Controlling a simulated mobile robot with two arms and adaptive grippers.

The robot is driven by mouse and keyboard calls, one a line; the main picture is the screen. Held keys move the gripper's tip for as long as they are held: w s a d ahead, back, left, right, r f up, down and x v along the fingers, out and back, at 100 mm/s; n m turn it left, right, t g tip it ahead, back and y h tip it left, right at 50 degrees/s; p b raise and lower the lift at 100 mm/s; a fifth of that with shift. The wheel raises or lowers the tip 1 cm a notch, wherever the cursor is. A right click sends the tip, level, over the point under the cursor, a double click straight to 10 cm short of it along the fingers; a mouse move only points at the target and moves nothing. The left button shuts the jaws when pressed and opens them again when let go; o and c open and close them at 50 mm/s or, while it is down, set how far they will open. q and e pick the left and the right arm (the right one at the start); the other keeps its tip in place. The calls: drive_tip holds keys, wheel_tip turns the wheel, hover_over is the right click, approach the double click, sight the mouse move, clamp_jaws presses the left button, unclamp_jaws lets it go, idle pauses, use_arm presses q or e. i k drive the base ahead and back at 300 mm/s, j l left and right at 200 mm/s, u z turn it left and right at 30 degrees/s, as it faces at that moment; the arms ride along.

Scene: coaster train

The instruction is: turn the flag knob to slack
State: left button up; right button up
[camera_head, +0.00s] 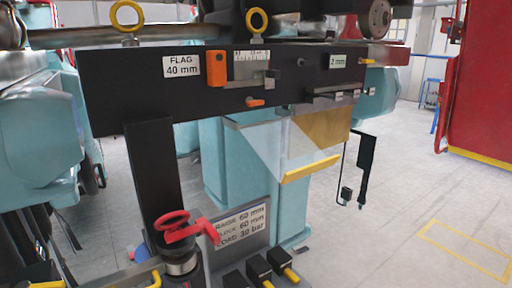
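A white label reading FLAG 40 mm (182,66) is on the dark horizontal beam (130,95). Right of it are an upright orange block (216,69) and a grey scale plate (250,68) with a small grey slider piece (271,78) at its lower right. A small orange knob (256,102) sticks out of the beam below the plate. No label marks which part is the flag knob, and its setting cannot be read. Neither of my grippers shows in the view.
A 2 mm label (338,61) and a grey bracket (333,97) are on the beam's right. A clear guard with a yellow edge (312,168) hangs below. A red handwheel (172,220) and red lever (197,231) stand at lower left. Open floor (400,215) lies right.

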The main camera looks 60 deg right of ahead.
sight(250, 101)
drive_tip(key=k+l+u, duration=0.1)
drive_tip(key=l+u, duration=0.35)
drive_tip(key=k+l+u, duration=0.15)
drive_tip(key=l+u, duration=0.3)
drive_tip(key=k+l+u, duration=0.1)
drive_tip(key=k+l, duration=0.2)
drive_tip(key=l, duration=0.3)
drive_tip(key=k+l+u, duration=0.1)
drive_tip(key=k+l, duration=0.25)
drive_tip(key=l, duration=0.2)
drive_tip(key=k+l+u, duration=0.1)
drive_tip(key=k+l, duration=0.25)
drive_tip(key=l, duration=0.15)
drive_tip(key=k+l+u, duration=0.15)
drive_tip(key=k+l, duration=0.2)
drive_tip(key=l, duration=0.15)
